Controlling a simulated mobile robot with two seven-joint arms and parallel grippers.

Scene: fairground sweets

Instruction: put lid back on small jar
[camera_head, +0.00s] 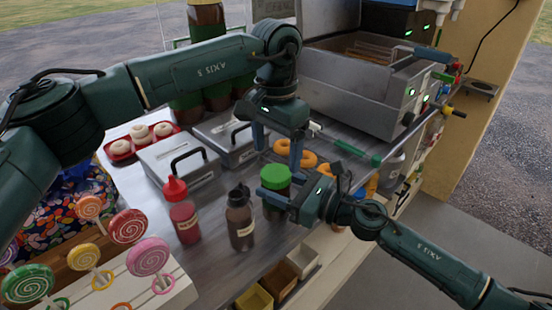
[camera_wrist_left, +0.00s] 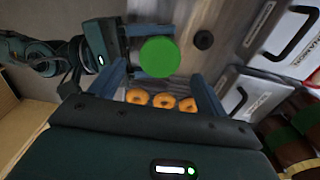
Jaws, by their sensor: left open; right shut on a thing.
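The small jar (camera_head: 275,209) stands upright on the metal counter, dark inside. Its green lid (camera_head: 275,175) sits on top of it; whether it is fully seated I cannot tell. In the left wrist view the round green lid (camera_wrist_left: 159,56) hides the jar below. My right gripper (camera_head: 274,194) is shut on the jar from the right side, just under the lid. My left gripper (camera_head: 278,148) is open and empty, pointing down above the lid. In its wrist view, its fingers (camera_wrist_left: 160,88) are spread, with the lid ahead of them.
A red sauce bottle (camera_head: 184,214) and a brown bottle (camera_head: 240,220) stand left of the jar. Orange doughnuts (camera_head: 308,158) lie behind it. Metal lidded containers (camera_head: 180,160), a red tray (camera_head: 120,149) and a fryer (camera_head: 350,85) are farther back. Lollipops (camera_head: 148,257) stand at front left.

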